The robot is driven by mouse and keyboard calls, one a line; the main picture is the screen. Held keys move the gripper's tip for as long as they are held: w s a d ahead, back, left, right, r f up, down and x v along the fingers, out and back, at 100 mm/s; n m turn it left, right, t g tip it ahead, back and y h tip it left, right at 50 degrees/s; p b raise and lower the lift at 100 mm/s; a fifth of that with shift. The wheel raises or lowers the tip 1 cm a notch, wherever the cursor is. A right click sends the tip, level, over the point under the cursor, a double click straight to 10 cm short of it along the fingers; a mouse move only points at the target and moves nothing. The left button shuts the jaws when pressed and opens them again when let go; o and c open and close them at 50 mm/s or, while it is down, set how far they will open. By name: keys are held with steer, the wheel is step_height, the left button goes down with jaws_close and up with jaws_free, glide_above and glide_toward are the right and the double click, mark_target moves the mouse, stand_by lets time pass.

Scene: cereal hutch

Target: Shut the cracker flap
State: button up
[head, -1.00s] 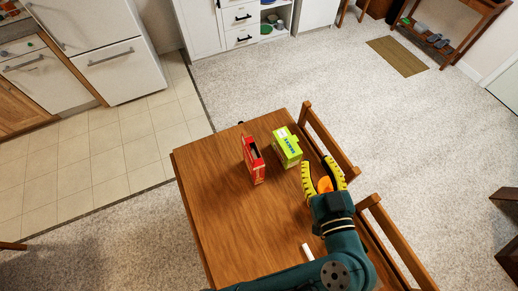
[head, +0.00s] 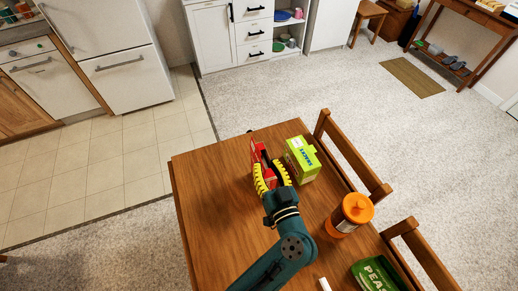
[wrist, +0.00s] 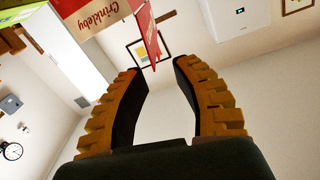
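The red box (head: 256,152), marked "Crinkleby" in the wrist view (wrist: 88,15), stands on the wooden table with its top showing a dark opening. In the wrist view a red flap (wrist: 147,32) sticks out from the box's edge, above and between my fingertips. I take this as the cracker box, though no word "cracker" is readable. My gripper (head: 271,173) is open and empty, its yellow fingers at the box's near side, partly hiding it. I cannot tell whether a finger touches the box.
A lime green box (head: 301,160) stands close to the right of the red box. An orange-lidded jar (head: 349,216) and a green "PEAS" package (head: 377,275) are on the table's right side. Chairs (head: 350,155) line the right edge. The table's left part (head: 215,190) is clear.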

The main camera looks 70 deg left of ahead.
mark_target(257, 156)
steer(key=a, duration=0.6)
steer(key=shift+w+a, duration=0.1)
steer(key=shift+c, duration=0.3)
jaws_close()
